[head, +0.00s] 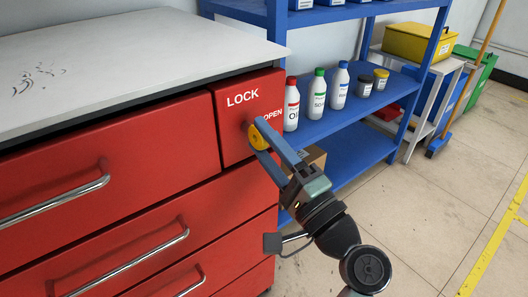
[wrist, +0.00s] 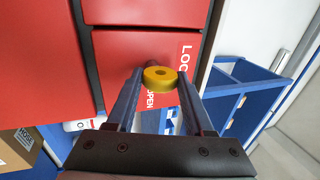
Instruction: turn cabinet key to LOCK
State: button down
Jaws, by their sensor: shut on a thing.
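The cabinet key is a yellow round head (head: 258,139) on the red panel at the right end of the cabinet front (head: 236,160). White LOCK lettering (head: 242,98) is above it and OPEN lettering (head: 272,115) is to its upper right. My gripper (head: 260,136) reaches in from the lower right and is shut on the key head. In the wrist view the key head (wrist: 160,78) sits between the two fingertips, with a hole in its middle. The key's shank and keyhole are mostly hidden, so I cannot tell its exact turn.
Red drawers with metal handles (head: 122,264) lie to the left, under a pale worktop (head: 110,60). A blue shelf (head: 345,125) with several bottles and jars stands close behind my gripper. A cardboard box (head: 313,158) sits on its lower level. Floor at right is clear.

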dwell(0.5)
jog(key=shift+c, duration=1.4)
grip_release()
jog(key=p+v, duration=0.1)
jog(key=v, duration=1.2)
jog(key=shift+p, duration=0.3)
